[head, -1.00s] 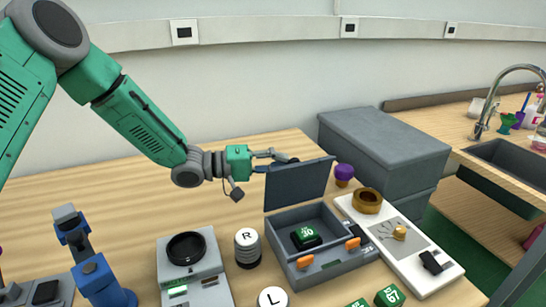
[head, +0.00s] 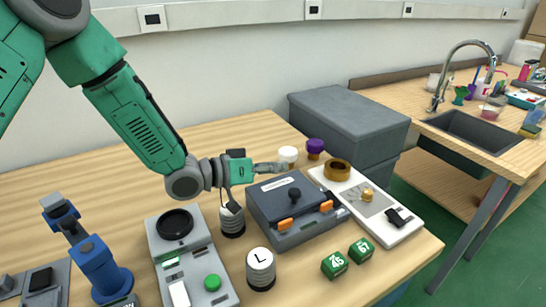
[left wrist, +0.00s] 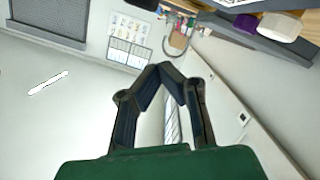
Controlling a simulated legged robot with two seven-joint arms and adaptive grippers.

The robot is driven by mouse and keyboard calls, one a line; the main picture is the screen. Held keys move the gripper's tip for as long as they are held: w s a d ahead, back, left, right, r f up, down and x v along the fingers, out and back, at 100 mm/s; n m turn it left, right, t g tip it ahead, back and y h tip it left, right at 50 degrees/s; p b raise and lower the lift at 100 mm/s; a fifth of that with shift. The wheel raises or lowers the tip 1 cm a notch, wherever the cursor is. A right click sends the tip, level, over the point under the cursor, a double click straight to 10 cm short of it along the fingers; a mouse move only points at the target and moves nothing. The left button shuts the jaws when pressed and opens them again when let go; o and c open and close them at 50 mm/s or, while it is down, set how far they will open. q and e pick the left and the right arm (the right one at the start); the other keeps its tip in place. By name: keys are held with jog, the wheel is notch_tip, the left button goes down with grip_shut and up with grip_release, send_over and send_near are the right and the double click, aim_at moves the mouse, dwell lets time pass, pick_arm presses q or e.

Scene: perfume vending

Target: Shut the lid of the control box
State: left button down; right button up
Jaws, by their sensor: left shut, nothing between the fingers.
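The control box (head: 297,235) is a dark grey case with orange latches on its front. Its lid (head: 270,193) lies down over the box, with a dark knob and a white label on top. Whether the latches are fastened cannot be told. My left gripper (head: 284,168) is just beyond the back left edge of the lid, close to it; contact cannot be told. In the left wrist view the fingers (left wrist: 163,68) meet at their tips with nothing between them. My right gripper is not in view.
A jar marked L (head: 260,270) and green cubes (head: 334,264) stand in front of the box. A jar beside the box (head: 232,222) is partly behind my gripper. A white tray (head: 400,236) lies right. A grey scale-like device (head: 196,265) is left.

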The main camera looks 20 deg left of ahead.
aim_at(286, 205)
pick_arm(q)
jog(key=shift+s+d+f+m+b, duration=0.35)
jog(key=shift+s+d+f, duration=0.3)
jog(key=shift+d+f, duration=0.3)
jog(key=shift+s+d+f+m, duration=0.1)
jog(key=shift+s+f+m, duration=0.1)
jog(key=shift+f+m, duration=0.25)
jog(key=shift+s+d+f+b, duration=0.2)
jog(key=shift+f+b, duration=0.15)
jog(key=shift+f, duration=0.15)
jog(key=shift+s+f, duration=0.15)
jog(key=shift+f, duration=0.05)
